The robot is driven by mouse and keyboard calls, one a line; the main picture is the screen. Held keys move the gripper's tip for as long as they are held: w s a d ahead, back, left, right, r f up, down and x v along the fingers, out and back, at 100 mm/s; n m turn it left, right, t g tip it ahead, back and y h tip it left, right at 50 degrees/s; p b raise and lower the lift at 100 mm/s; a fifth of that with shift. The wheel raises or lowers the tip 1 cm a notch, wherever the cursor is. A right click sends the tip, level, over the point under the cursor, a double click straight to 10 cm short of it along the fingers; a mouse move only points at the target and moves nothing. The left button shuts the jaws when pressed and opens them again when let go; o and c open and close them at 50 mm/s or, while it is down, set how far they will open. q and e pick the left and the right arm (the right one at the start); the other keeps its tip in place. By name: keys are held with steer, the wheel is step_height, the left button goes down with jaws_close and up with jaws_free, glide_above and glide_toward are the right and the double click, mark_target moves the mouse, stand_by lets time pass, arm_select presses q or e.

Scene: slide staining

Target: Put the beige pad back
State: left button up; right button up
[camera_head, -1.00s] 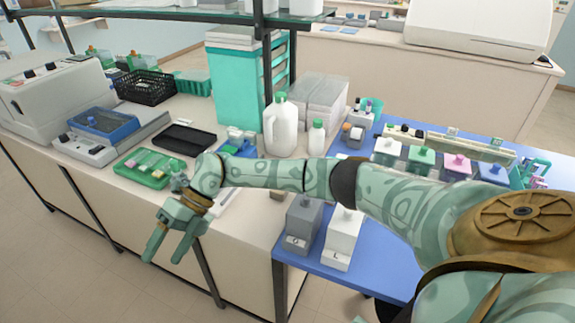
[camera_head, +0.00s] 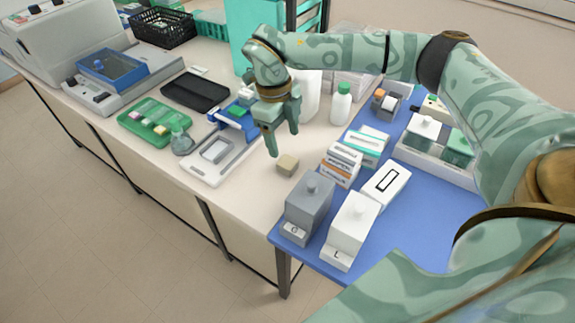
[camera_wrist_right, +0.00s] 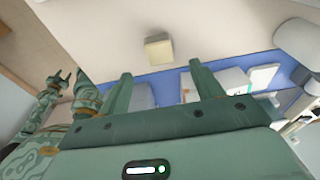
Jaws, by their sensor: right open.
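The beige pad (camera_head: 288,165) is a small block lying on the pale bench top, close to the blue mat's left edge. In the right wrist view the beige pad (camera_wrist_right: 159,49) lies past and roughly between my two fingertips. My right gripper (camera_head: 283,143) is open and empty, pointing down just above and behind the pad, apart from it. The fingers also show spread in the right wrist view (camera_wrist_right: 160,70). My left gripper (camera_wrist_right: 58,80) shows small at the left of the right wrist view; its jaw state is unclear.
Grey (camera_head: 309,207) and white (camera_head: 350,230) lidded jars stand on the blue mat (camera_head: 420,222), right of the pad. Stacked labelled boxes (camera_head: 342,163) are nearby. A white-framed tray (camera_head: 213,156), green tray (camera_head: 150,117) and black tray (camera_head: 196,91) lie left. A green-capped bottle (camera_head: 341,104) stands behind.

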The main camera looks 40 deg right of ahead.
mark_target(287, 161)
step_height(287, 161, down, 2)
steer(key=shift+s+f, duration=0.15)
steer(key=f, duration=0.1)
steer(key=f+b, duration=0.1)
steer(key=f, duration=0.2)
steer(key=shift+s+d+f+b, duration=0.15)
steer(key=shift+s+f+b, duration=0.15)
steer(key=shift+f+b, duration=0.1)
steer(key=shift+r, duration=0.1)
steer(key=c, duration=1.1)
steer(key=shift+c, duration=0.2)
